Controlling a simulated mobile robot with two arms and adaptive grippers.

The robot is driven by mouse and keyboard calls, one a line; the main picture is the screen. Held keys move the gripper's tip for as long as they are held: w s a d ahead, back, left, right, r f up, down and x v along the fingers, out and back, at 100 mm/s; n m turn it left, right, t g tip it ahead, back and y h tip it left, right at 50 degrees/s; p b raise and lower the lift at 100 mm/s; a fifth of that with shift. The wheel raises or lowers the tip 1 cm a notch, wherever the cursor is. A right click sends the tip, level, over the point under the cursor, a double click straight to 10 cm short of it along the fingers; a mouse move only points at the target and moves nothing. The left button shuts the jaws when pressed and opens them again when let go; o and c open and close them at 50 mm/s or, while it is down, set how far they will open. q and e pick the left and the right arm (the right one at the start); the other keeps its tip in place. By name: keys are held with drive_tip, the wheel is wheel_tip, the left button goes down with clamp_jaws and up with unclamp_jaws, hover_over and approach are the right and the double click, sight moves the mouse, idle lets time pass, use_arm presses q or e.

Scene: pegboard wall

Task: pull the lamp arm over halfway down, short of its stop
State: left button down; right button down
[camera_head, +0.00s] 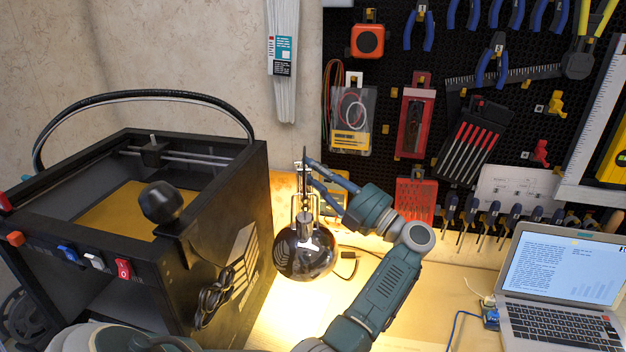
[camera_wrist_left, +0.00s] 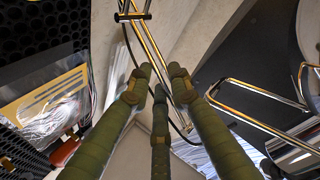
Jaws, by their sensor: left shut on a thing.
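The desk lamp has a dark, glossy round shade (camera_head: 305,255) low over the lit table, beside the black printer. Its thin metal lamp arm (camera_head: 304,205) rises from the shade. My left gripper (camera_head: 310,172) is shut on the upper part of the lamp arm, reaching in from the right side of the lamp. In the left wrist view the green-wrapped fingers (camera_wrist_left: 158,88) meet near the gold-lit rods (camera_wrist_left: 150,45); the exact contact is hard to make out. The shade shows at the right edge there (camera_wrist_left: 292,155). The lamp's base and joint are hidden. My right gripper is not in view.
A large black box-shaped printer (camera_head: 225,230) stands close on the left. A pegboard (camera_head: 390,60) with hung tools is behind. An open laptop (camera_head: 560,275) stands at the right.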

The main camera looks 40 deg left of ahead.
use_arm(q)
drive_tip(key=shift+w, duration=0.1)
drive_tip(key=c, duration=1.8)
unclamp_jaws()
drive_tip(key=shift+d, duration=0.1)
drive_tip(key=shift+d, duration=0.15)
drive_tip(key=v, duration=1.2)
drive_tip(key=shift+f, duration=0.15)
